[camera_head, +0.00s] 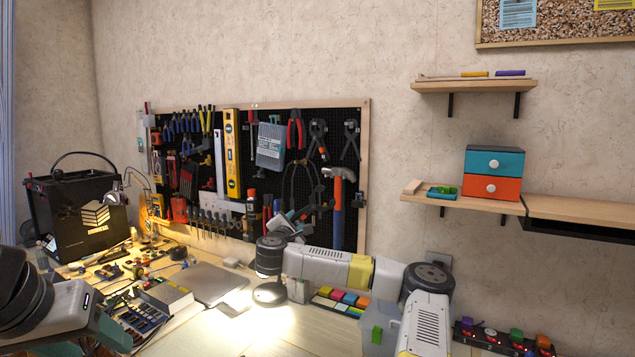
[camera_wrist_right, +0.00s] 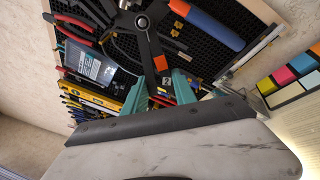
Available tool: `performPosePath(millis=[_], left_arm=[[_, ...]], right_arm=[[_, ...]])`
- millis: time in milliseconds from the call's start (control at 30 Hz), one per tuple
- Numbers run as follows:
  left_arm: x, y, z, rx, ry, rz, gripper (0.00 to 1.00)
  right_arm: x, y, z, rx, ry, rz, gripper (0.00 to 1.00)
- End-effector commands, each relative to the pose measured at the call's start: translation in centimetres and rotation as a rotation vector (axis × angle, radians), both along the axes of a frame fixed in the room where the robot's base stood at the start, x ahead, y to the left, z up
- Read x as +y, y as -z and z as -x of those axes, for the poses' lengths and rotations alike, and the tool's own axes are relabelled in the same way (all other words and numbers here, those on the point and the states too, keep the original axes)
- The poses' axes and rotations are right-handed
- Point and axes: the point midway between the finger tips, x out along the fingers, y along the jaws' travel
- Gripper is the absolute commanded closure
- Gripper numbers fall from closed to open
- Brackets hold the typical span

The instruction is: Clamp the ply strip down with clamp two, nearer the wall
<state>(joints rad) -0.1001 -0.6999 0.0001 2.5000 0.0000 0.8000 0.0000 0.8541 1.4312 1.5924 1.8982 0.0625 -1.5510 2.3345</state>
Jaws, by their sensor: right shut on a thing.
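My right gripper (camera_head: 293,217) is in front of the lower pegboard in the head view. In the right wrist view its teal fingers (camera_wrist_right: 163,90) are shut on clamp two (camera_wrist_right: 166,80), a black clamp with a small "2" label and an orange part. The clamp's dark arms spread out in front of the board, and I cannot tell whether they touch it. My left arm enters at lower left in the head view; teal parts of my left gripper (camera_head: 113,332) show at its end, but not whether they are open. I cannot make out the ply strip.
The pegboard (camera_head: 362,118) holds pliers, levels and a hammer (camera_head: 337,205) close to my right gripper. Colour swatches (camera_head: 340,299) lie under the right arm. A laptop (camera_head: 212,283) and a black box (camera_head: 75,212) stand left. The lit table front (camera_head: 245,330) looks clear.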

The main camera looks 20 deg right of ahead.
Motion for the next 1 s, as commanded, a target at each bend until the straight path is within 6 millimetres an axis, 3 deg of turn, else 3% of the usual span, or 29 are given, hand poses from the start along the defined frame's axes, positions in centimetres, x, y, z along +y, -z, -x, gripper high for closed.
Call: performPosePath(millis=[200, 300, 500, 633, 1000], left_arm=[[0.0, 0.0, 0.0, 0.0, 0.0, 0.0, 0.46], [0.0, 0.0, 0.0, 0.0, 0.0, 0.0, 0.46], [0.0, 0.0, 0.0, 0.0, 0.0, 0.0, 0.46], [0.0, 0.0, 0.0, 0.0, 0.0, 0.0, 0.46], [0.0, 0.0, 0.0, 0.0, 0.0, 0.0, 0.46]], right_arm=[[-7.0, -6.6, -2.4, -0.204, 0.189, -0.299, 1.0], [-10.4, -8.7, -2.8, -0.291, 0.253, -0.398, 1.0], [-15.5, -10.7, -3.0, -0.408, 0.323, -0.509, 1.0], [-17.0, -11.1, -3.0, -0.44, 0.339, -0.536, 1.0], [-18.2, -11.2, -2.0, -0.447, 0.342, -0.541, 1.0]])
